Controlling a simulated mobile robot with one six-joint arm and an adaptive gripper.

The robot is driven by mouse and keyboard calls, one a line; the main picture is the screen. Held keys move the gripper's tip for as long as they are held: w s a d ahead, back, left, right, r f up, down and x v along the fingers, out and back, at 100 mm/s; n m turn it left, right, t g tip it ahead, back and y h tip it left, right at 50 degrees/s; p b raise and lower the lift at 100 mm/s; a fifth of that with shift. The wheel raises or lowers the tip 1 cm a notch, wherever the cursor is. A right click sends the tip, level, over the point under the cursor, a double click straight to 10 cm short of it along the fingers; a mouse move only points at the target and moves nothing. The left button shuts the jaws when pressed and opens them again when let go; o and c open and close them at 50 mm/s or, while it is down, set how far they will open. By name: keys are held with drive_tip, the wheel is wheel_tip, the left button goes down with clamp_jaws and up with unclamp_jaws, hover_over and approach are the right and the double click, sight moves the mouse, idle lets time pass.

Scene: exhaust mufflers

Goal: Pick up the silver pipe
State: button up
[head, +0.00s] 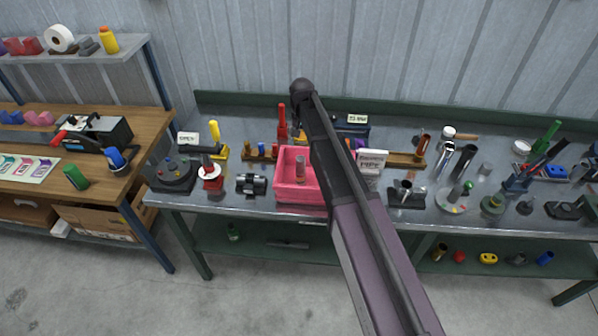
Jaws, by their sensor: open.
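A shiny silver pipe (462,161) stands tilted on the right part of the metal workbench, with a dark open end at its top. I cannot tell for sure which of these is the silver pipe. My arm crosses the middle of the view, from the bottom edge up over the bench, and hides part of it. My gripper is not visible, and nothing shows in its hold.
The workbench (235,200) is crowded. A pink bin (288,190) holds a small cylinder. A white sign box (371,163) stands right of my arm. A wooden table (120,118) stands at left.

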sight(300, 165)
drive_tip(key=shift+f+b, duration=4.25)
drive_tip(key=shift+f, duration=0.05)
drive_tip(key=shift+f, duration=0.15)
wheel_tip(300, 165, down, 5)
drive_tip(key=b, duration=0.5)
drive_tip(key=shift+s+a, duration=0.1)
drive_tip(key=shift+a, duration=0.05)
drive_tip(key=c, duration=1.2)
